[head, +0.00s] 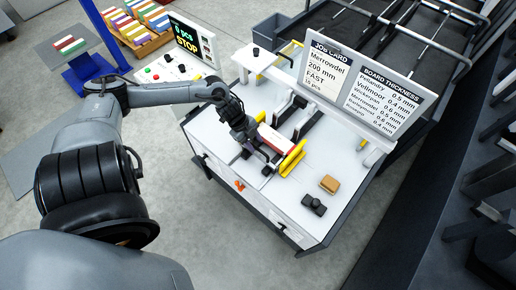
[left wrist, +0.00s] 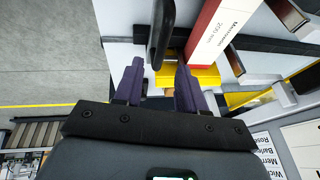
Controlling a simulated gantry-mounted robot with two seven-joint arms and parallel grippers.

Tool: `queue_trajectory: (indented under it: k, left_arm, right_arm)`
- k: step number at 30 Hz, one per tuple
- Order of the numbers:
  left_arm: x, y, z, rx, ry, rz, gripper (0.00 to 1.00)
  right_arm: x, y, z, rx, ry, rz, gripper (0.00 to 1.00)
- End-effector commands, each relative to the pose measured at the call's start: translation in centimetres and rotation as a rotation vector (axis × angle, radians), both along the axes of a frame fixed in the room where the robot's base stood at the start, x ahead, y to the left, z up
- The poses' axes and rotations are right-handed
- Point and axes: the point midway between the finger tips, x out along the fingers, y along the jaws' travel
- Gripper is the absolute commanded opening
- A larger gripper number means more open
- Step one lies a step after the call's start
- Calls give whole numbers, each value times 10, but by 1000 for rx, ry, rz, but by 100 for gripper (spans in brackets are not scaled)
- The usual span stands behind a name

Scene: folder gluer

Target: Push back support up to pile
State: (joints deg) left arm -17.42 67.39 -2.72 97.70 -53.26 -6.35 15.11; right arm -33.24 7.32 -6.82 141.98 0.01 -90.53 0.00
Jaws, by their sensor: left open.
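The pile (head: 271,138) lies on the white table as a white-topped block with a red side. It also shows in the left wrist view (left wrist: 214,36), with a printed label on top. Yellow guide pieces (head: 293,159) stand beside it. My left gripper (head: 251,151) is low over the table at the pile's near left side. In the left wrist view its purple fingers (left wrist: 158,78) are apart. A dark upright piece (left wrist: 161,32), which may be the back support, shows between and beyond the fingertips, close to the pile. I cannot tell whether they touch it. My right gripper is out of view.
A job card board (head: 328,70) and a thickness board (head: 383,98) stand behind the work area. A tan block (head: 329,184) and a small black object (head: 314,205) lie at the table's front right. A control panel (head: 170,70) stands at the left.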

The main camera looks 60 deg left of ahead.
Motion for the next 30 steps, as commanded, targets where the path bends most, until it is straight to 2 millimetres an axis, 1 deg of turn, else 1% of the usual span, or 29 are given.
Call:
queue_trajectory:
  k: [1, 3, 9, 14, 22, 23, 30]
  left_arm:
    - [3, -3, -7, -3, -3, 1, 40]
    - [6, -6, -14, -2, -1, -1, 40]
    - [11, -10, -30, 0, 0, 0, 40]
    - [12, -12, -35, 0, 0, -2, 40]
    - [12, -12, -36, 1, 0, -3, 40]
    - [12, -12, -36, 1, 0, -3, 37]
    - [12, -12, -36, 0, 0, -2, 0]
  right_arm:
    - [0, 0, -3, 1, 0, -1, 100]
    - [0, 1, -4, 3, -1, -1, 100]
    - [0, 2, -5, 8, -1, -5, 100]
    - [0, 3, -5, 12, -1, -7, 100]
    - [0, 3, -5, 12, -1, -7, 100]
    - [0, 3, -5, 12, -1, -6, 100]
    - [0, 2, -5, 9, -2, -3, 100]
